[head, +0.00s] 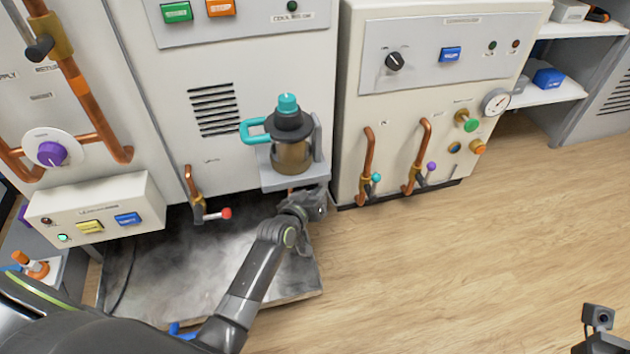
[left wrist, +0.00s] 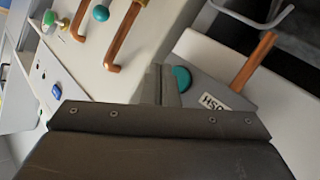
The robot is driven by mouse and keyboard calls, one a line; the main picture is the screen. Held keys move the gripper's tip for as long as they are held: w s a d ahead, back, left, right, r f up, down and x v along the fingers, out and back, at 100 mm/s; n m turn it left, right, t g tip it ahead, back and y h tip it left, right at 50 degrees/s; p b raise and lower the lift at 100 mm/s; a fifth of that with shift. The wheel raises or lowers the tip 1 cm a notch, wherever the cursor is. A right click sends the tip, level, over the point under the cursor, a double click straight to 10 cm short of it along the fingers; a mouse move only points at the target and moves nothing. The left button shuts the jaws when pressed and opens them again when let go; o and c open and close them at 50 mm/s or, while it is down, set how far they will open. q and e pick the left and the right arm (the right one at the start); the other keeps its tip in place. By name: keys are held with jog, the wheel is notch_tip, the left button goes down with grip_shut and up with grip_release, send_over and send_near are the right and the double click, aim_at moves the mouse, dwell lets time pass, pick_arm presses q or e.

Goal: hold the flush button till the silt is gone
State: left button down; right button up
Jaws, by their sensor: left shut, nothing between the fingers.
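The flush button (left wrist: 181,79) is a round teal cap in the left wrist view, beside a partly hidden label (left wrist: 213,102) that seems to read FLUSH. My left gripper (left wrist: 157,85) is shut and empty, its fingertips right next to the button and overlapping its edge. I cannot tell whether they touch it. In the head view the left gripper (head: 316,202) is just below the bracket of the filter bowl, and the button is hidden there. The filter bowl (head: 291,156) has a teal handle and knob, and brown murky contents. Part of my right arm (head: 601,333) shows at the bottom right; its fingers do not show.
Copper pipes with a red-knobbed valve (head: 218,214) stand left of the gripper. A second cabinet (head: 430,110) with pipes and a gauge (head: 495,102) is to the right. A grey stained mat (head: 180,275) lies below. The wooden floor at right is clear.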

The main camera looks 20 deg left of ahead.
pick_arm(q)
jog(key=shift+w+a, duration=0.4)
jog(key=shift+w, duration=0.2)
jog(key=shift+w+a, duration=0.1)
dwell(1.6)
jog(key=shift+w+a, duration=0.15)
jog(key=shift+w, duration=0.1)
